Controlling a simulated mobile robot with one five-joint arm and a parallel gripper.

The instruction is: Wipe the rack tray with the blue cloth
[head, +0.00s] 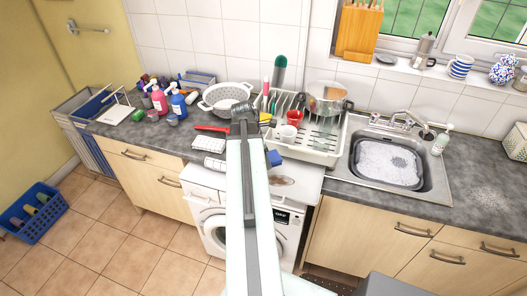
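The white dish rack stands on the counter at centre right, its pale tray (325,157) under it with the front edge toward me. A red mug, a white cup and a steel pot are in or on the rack. A small blue piece (273,158), perhaps the blue cloth, shows just right of my arm at the tray's front left corner. My arm rises through the middle of the view. My gripper (243,117) is at its dark far end, left of the rack. Its fingers are too small to tell open from shut. My arm hides part of the counter.
A sink (386,163) with suds is right of the rack. A grey colander (226,96) and several bottles stand left. A washing machine (288,222) is below the counter. A blue crate (37,213) sits on the floor. The counter right of the sink is mostly clear.

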